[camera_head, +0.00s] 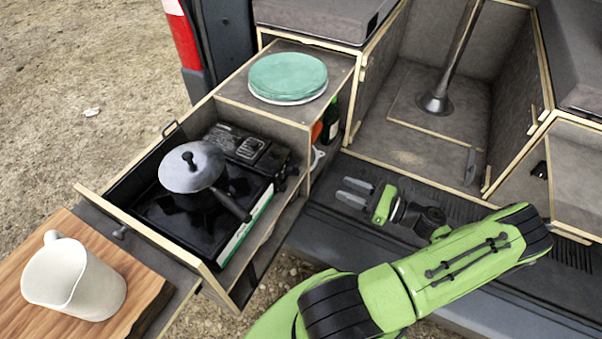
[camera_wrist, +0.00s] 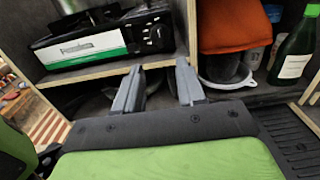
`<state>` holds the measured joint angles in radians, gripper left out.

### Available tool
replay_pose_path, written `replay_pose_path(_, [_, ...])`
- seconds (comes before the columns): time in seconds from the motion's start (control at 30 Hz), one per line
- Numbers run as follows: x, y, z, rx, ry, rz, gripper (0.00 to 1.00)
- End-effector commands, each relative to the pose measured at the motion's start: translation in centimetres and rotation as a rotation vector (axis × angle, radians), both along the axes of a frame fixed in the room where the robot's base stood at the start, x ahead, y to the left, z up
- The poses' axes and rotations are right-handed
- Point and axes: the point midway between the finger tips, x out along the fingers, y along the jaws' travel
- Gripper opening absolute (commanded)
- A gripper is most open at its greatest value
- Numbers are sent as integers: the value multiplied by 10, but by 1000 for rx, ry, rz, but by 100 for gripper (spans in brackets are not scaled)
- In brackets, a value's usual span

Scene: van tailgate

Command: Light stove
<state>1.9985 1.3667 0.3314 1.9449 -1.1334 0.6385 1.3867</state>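The portable gas stove (camera_head: 150,205) sits in the pulled-out drawer, black on top with a white and green front panel. It also shows in the wrist view (camera_wrist: 90,50), where its round black control knob (camera_wrist: 155,36) is at the right end of the front. A lidded pot (camera_head: 193,168) with a dark handle stands on the stove, hiding the burner; no flame shows. My gripper (camera_head: 355,193) is to the right of the stove and apart from it. In the wrist view my gripper (camera_wrist: 158,82) is open and empty, its fingers spread below the knob.
The wooden drawer edge (camera_wrist: 90,74) runs just below the stove front. A green bottle (camera_wrist: 296,50) and an orange cloth (camera_wrist: 233,26) sit in the shelf at right. Green plates (camera_head: 288,77) lie on the cabinet. A white mug (camera_head: 75,280) stands on a wooden board (camera_head: 140,300).

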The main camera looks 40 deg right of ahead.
Motion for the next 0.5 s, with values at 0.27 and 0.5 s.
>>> replay_pose_path(0.27, [68, 26, -1, 0, 0, 8, 39])
replay_pose_path(0.5, [113, 41, -1, -3, 1, 6, 39])
